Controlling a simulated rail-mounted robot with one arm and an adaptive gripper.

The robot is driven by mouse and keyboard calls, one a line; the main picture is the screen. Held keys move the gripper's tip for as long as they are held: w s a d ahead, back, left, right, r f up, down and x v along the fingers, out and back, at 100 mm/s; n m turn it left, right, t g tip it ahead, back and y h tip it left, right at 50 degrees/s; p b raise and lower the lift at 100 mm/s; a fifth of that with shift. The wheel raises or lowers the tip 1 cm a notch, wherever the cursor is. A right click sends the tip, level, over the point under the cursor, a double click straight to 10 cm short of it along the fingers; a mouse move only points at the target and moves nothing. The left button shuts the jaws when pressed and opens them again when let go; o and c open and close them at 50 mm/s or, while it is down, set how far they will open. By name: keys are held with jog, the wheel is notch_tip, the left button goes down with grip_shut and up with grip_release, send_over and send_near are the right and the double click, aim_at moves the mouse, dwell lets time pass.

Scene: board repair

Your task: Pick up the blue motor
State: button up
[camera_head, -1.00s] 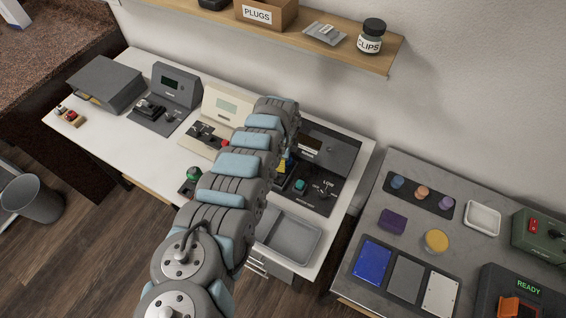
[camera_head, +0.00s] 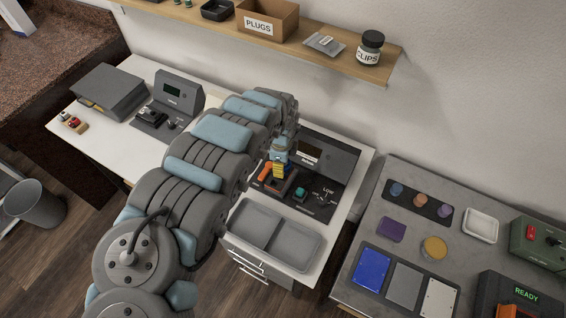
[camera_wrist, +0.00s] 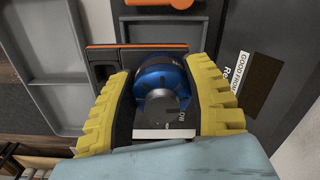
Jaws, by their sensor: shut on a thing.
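The blue motor (camera_wrist: 160,82) is a round blue body with a dark top and a metal face, seen in the wrist view. My gripper (camera_wrist: 163,98) has thick ribbed yellow fingers, one on each side of the motor, and is shut on it. In the head view my gripper (camera_head: 279,168) is over the dark tester at the right part of the white bench. There the motor is too small and too hidden to make out clearly.
An orange handle (camera_head: 265,172) and a green button (camera_head: 300,192) are close to my gripper. Grey trays (camera_head: 296,246) lie in front. A shelf (camera_head: 330,48) runs along the wall. A grey table (camera_head: 400,175) with coloured parts stands at the right.

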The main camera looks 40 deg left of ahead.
jog(key=s+d+r+p, duration=0.1)
jog(key=s, duration=0.1)
jog(key=s+d+r+p, duration=0.1)
jog(key=s+r+p, duration=0.2)
jog(key=shift+s+d+r+p, duration=0.35)
jog(key=shift+s+d+r, duration=0.05)
jog(key=s+p, duration=0.1)
jog(key=p, duration=0.1)
jog(key=s+d+r+p, duration=0.1)
jog(key=p, duration=0.2)
jog(key=s+d+p, duration=0.1)
jog(key=p, duration=0.1)
jog(key=shift+s+d+r+p, duration=0.1)
jog(key=shift+s+r+p, duration=0.1)
jog(key=shift+s+p, duration=0.15)
jog(key=shift+d, duration=0.1)
